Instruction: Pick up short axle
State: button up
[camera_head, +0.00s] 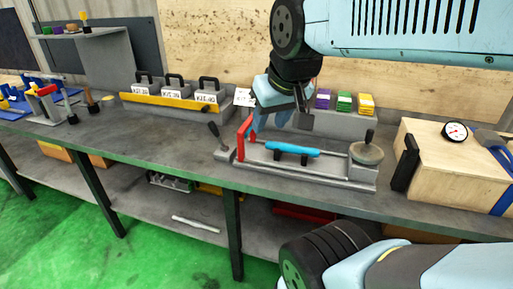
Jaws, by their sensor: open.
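My gripper (279,118) is open and hangs above the left part of a grey bench fixture (330,178), close to its red upright part. A short blue rod (292,149) lies across black supports in the fixture, below and slightly right of the gripper, apart from it. A pale grey rod (195,224) lies on the lower shelf under the bench. I cannot tell for certain which rod is the short axle; the blue one is nearest my gripper. Part of the fixture's far side is hidden behind the gripper.
A wooden box (445,170) with a dial gauge stands right of the fixture. A yellow-fronted rack (170,102) with labelled grey blocks is at the back left. Small coloured stacks (344,103) stand behind the fixture. The bench (150,150) is clear left of the fixture.

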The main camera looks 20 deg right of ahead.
aim_at(313, 152)
jog(key=z, duration=0.2)
jog(key=i, duration=0.2)
jog(key=u, duration=2)
jog(key=k, duration=2.05)
jog(key=z, duration=0.9)
jog(key=i, duration=1)
jog(key=u, duration=0.05)
